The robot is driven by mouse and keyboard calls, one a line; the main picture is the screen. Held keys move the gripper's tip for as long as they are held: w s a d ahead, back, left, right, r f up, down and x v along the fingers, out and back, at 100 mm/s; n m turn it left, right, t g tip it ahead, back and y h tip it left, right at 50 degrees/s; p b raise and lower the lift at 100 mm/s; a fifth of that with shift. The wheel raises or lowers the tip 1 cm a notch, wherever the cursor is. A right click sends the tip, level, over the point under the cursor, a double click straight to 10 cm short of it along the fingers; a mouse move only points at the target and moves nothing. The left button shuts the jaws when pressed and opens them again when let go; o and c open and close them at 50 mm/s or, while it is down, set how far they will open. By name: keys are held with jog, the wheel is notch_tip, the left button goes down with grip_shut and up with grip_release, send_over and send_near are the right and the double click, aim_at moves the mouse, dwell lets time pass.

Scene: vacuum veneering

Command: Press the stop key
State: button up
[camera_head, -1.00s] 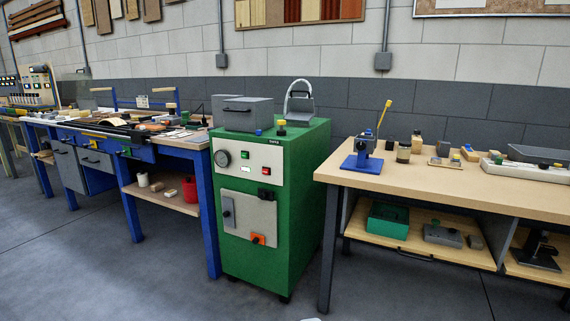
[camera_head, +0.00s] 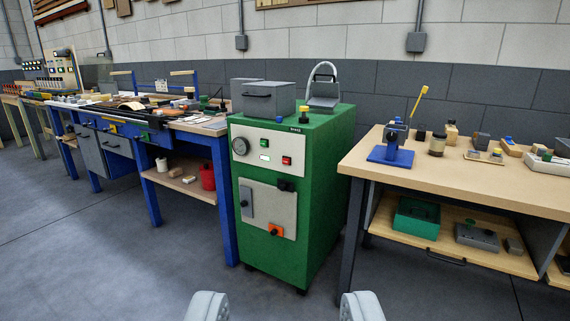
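A green machine cabinet (camera_head: 325,190) stands in the middle of the view. Its upper light panel (camera_head: 272,172) carries a round gauge (camera_head: 240,146), a green key (camera_head: 264,143), a small lit display (camera_head: 264,157) and a red key (camera_head: 286,160) on the right. No label on the red key can be read. A lower panel (camera_head: 262,215) has a grey handle and an orange switch (camera_head: 276,230). My gripper (camera_head: 285,307) shows at the bottom edge as two light grey fingertips, wide apart with only floor between them. It is open, empty and well short of the cabinet.
A blue workbench (camera_head: 150,200) with tools stands left of the cabinet, and a wooden-topped bench (camera_head: 460,185) stands to the right. A grey box (camera_head: 265,97) sits on the cabinet top. The grey floor (camera_head: 150,275) in front is clear.

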grip_shut()
dwell(1.5)
